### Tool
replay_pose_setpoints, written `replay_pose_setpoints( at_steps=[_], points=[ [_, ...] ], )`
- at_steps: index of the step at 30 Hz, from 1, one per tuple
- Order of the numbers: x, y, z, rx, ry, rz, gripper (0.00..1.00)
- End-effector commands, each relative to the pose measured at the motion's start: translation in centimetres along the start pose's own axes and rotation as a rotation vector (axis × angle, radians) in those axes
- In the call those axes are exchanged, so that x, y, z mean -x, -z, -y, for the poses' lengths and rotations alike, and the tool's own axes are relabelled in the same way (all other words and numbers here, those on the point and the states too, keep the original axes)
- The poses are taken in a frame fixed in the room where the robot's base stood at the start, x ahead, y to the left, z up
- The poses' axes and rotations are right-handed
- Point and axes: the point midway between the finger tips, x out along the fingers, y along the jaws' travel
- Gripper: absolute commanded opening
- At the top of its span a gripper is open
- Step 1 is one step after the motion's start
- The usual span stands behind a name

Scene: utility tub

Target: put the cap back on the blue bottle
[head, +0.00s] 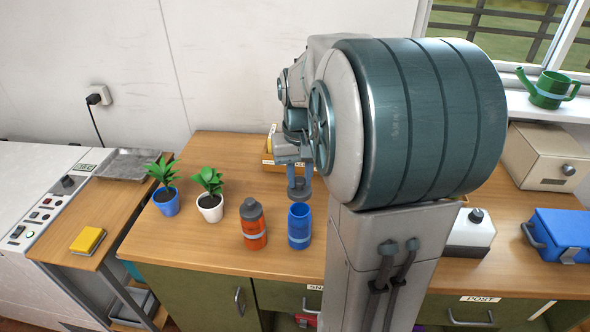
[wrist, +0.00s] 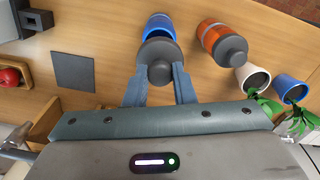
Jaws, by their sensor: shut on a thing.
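The blue bottle (head: 299,230) stands upright and uncapped on the wooden bench. In the wrist view the blue bottle (wrist: 158,24) shows just beyond the cap, partly hidden by it. My gripper (head: 298,178) is shut on the dark grey cap (head: 299,191), holding it a little above the bottle's mouth. In the wrist view my gripper (wrist: 161,86) has its two blue-grey fingers on either side of the round, knobbed cap (wrist: 158,63). The cap looks apart from the bottle in the head view; exact alignment is hard to tell.
An orange bottle (head: 254,232) with a dark cap stands close left of the blue one. Potted plants in white (head: 211,210) and blue (head: 165,203) pots stand farther left. A wooden box (head: 283,168) is behind my gripper.

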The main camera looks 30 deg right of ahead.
Motion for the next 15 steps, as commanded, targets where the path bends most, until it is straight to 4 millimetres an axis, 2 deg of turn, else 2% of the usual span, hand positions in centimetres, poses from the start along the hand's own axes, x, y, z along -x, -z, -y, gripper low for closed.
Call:
replay_pose_setpoints(
  at_steps=[15],
  points=[
    [-5.0, 0.0, 0.1, 0.003, 0.0, 0.001, 0.02]
  ],
)
